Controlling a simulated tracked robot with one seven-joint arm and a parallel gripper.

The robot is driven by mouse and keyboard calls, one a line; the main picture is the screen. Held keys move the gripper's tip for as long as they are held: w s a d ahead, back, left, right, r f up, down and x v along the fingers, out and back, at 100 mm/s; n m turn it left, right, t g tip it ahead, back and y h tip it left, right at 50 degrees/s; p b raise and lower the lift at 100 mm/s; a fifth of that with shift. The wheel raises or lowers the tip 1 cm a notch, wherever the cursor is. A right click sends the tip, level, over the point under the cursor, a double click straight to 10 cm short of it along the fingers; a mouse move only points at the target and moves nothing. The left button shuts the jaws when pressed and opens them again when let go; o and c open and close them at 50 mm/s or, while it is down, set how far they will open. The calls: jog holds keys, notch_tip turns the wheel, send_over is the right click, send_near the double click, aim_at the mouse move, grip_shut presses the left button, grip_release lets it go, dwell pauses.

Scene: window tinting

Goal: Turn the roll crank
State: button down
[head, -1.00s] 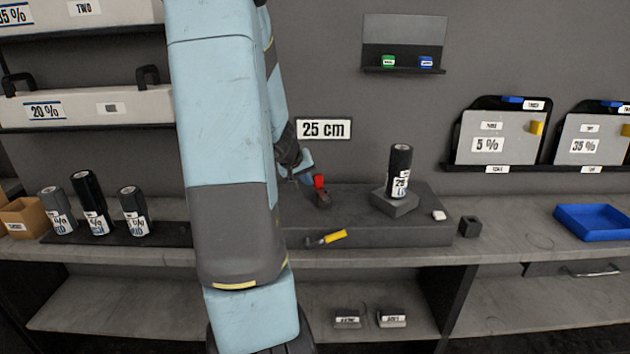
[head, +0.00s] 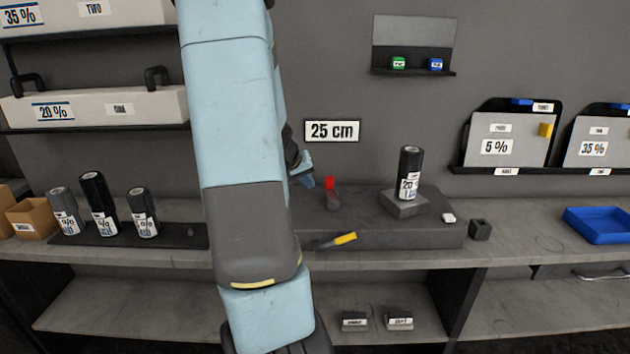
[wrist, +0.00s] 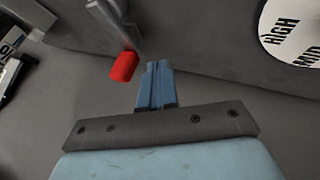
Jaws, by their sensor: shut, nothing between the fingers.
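The roll crank has a red handle (head: 330,183) on a grey arm (head: 333,201) at the left part of the dark bench block (head: 440,236). In the wrist view the red handle (wrist: 124,66) lies just left of and beyond my fingertips, with a gap between. My gripper (wrist: 157,68) is shut and empty. In the head view my gripper (head: 306,180) is to the left of the red handle, partly hidden by my arm. A dark labelled roll (head: 410,172) stands upright on a small grey stand on the block.
A small white piece (head: 448,218) and a dark cube (head: 480,230) are to the right. Several rolls stand at left; a blue tray (head: 598,226) is at far right. A "25 cm" sign (head: 332,131) is on the wall.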

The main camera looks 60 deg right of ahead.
jog(key=v, duration=1)
jog(key=shift+w+a, duration=0.35)
dwell(0.6)
jog(key=a+r+n+t+y, duration=0.25)
jog(key=a+r+n, duration=0.2)
jog(key=a, duration=1.05)
jog(key=a+r+n+t+y, duration=0.25)
jog(key=a+r, duration=0.25)
jog(key=a, duration=1)
jog(key=s+a+r+n+t+y, duration=0.1)
jog(key=s+a, duration=0.4)
jog(key=a, duration=0.5)
jog(key=n+y, duration=0.1)
jog(key=n, duration=0.1)
jog(key=shift+s+n+t, duration=0.15)
jog(key=shift+n+t, duration=0.15)
jog(key=shift+n, duration=0.1)
jog(key=shift+a+r, duration=0.1)
jog(key=shift+a, duration=0.05)
